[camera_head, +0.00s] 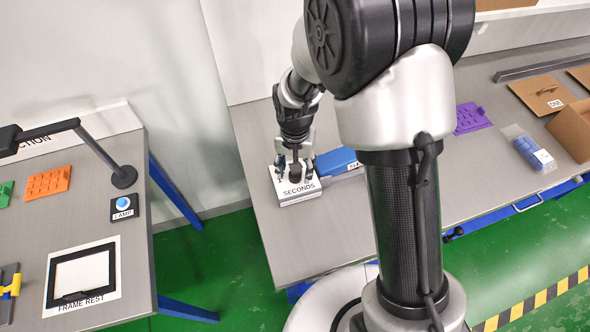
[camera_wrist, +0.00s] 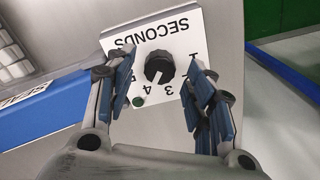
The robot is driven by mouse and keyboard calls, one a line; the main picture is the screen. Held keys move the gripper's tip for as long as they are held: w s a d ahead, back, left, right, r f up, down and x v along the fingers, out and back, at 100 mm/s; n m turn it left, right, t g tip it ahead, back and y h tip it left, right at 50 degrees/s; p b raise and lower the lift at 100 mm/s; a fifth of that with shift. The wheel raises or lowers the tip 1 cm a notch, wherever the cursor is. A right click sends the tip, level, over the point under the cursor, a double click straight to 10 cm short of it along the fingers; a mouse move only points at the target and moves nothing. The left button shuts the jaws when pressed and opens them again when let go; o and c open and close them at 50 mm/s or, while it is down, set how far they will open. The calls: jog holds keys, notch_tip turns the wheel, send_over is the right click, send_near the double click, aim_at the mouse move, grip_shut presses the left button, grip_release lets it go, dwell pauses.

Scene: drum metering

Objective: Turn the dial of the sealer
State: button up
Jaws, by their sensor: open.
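The sealer's dial (camera_wrist: 158,67) is a black knob on a white face plate (camera_wrist: 185,45) marked SECONDS, with numbers around it. It shows upside down in the wrist view, and its light pointer mark points toward the numbers 3 and 4. In the head view the white SECONDS box (camera_head: 298,190) sits on the grey bench, with the dial mostly hidden beneath my gripper. My gripper (camera_wrist: 158,98) is open and empty, its blue-padded fingers on either side of the dial and apart from it. It also shows above the box in the head view (camera_head: 295,172).
The blue sealer body (camera_head: 338,162) lies just right of the box. Another bench with a lamp button (camera_head: 123,205) is at left. Bench space in front of the box is clear.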

notch_tip(320, 180, up, 10)
jog(key=shift+r, duration=0.25)
dwell(0.4)
jog(key=s+d+r+n+t, duration=0.1)
jog(key=s+d+r, duration=0.3)
jog(key=r, duration=0.2)
jog(key=s+d+r+t, duration=0.1)
jog(key=s+d+r, duration=0.3)
jog(key=r, duration=0.2)
jog(key=s+d+r+n+t, duration=0.1)
jog(key=s+d+r+t, duration=0.1)
jog(key=s, duration=0.9)
jog(key=d+r, duration=0.1)
jog(key=d, duration=0.1)
jog(key=shift+s+d+n+t, duration=0.3)
jog(key=shift+s+d+n, duration=0.05)
jog(key=shift+n, duration=0.05)
